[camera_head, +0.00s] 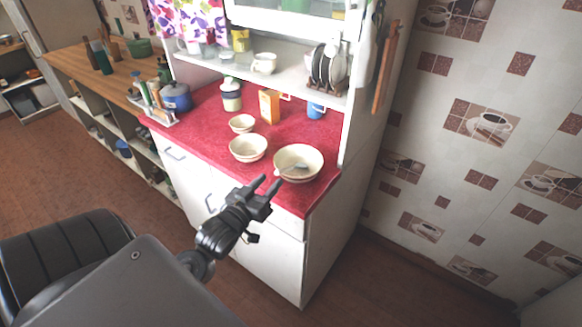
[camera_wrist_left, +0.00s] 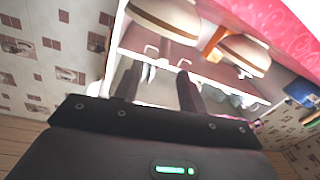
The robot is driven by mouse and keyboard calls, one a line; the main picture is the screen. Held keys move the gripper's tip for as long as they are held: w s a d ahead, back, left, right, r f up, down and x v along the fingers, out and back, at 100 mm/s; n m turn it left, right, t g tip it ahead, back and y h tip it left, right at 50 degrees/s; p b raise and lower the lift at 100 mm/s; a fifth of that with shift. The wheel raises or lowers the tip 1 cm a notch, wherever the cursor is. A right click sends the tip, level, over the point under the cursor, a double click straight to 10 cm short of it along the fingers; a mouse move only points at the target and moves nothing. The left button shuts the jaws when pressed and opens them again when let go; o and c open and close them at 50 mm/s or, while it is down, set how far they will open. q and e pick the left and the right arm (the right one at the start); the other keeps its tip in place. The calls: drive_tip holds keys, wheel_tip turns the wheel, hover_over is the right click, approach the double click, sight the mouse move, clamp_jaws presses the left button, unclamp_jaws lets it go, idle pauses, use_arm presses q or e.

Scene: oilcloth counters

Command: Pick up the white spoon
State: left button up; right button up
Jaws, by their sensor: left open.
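A pale greyish-white utensil, likely the white spoon (camera_head: 296,167), lies in the large cream bowl (camera_head: 312,176) at the right end of the red counter. Only part of it shows, and I cannot make it out in the left wrist view. My left gripper (camera_head: 267,182) is open and empty at the counter's front edge, left of and nearer than the large bowl. In the left wrist view, its two dark fingers (camera_wrist_left: 159,70) are apart, with bowls beyond them. My right gripper is not in view.
A medium bowl (camera_head: 248,148) and a small bowl (camera_head: 241,123) stand to the left on the red counter (camera_head: 205,124). Behind are an orange box (camera_head: 269,106), a lidded jar (camera_head: 231,95) and a blue mug (camera_head: 316,110). A cabinet side panel bounds the right.

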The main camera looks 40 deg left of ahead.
sight(275, 174)
use_arm(q)
drive_tip(key=w, duration=0.3)
drive_tip(key=shift+a+p, duration=0.2)
drive_tip(key=shift+p, duration=0.15)
drive_tip(key=w, duration=0.1)
drive_tip(key=w+p, duration=0.1)
drive_tip(key=w, duration=0.1)
drive_tip(key=w+p, duration=0.1)
drive_tip(key=w, duration=0.1)
drive_tip(key=shift+a+f, duration=0.3)
drive_tip(key=shift+a, duration=0.05)
drive_tip(key=shift+s, duration=0.1)
drive_tip(key=shift+c, duration=0.4)
drive_tip(key=c, duration=0.7)
clamp_jaws()
